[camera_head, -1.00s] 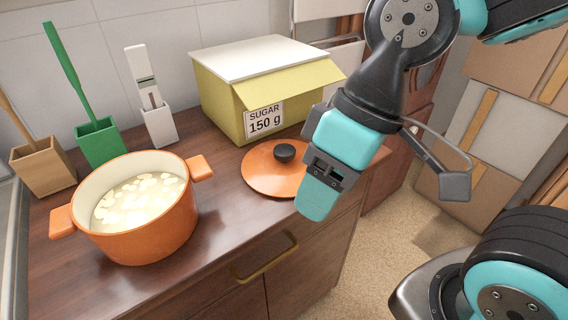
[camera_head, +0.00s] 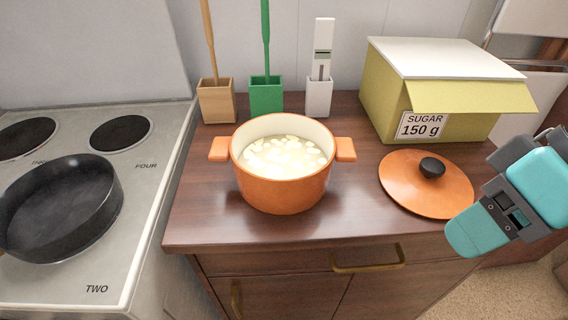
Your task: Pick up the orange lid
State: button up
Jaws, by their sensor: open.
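The orange lid (camera_head: 408,184) lies flat on the dark wood dresser top (camera_head: 340,215), at its right side. Its round black knob (camera_head: 432,167) points up. My gripper (camera_head: 487,222) is at the right edge of the view, just right of the lid and nearer to the camera. It is open with nothing seen in it, and its teal fingertip comes close to the lid's right rim in the picture. I cannot tell the exact gap between them. Part of my gripper is cut off by the picture edge.
An orange pot (camera_head: 283,183) of pale pieces stands left of the lid. A yellow sugar box (camera_head: 440,95) stands behind the lid. Three utensil holders, wooden (camera_head: 217,103), green (camera_head: 266,98) and white (camera_head: 318,99), line the wall. A stove (camera_head: 150,175) with a black pan (camera_head: 65,205) is at left.

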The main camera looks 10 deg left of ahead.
aim_at(426, 183)
jog(key=z, duration=2.15)
jog(key=k, duration=0.95)
jog(key=u, duration=1.55)
jog(key=i, duration=0.5)
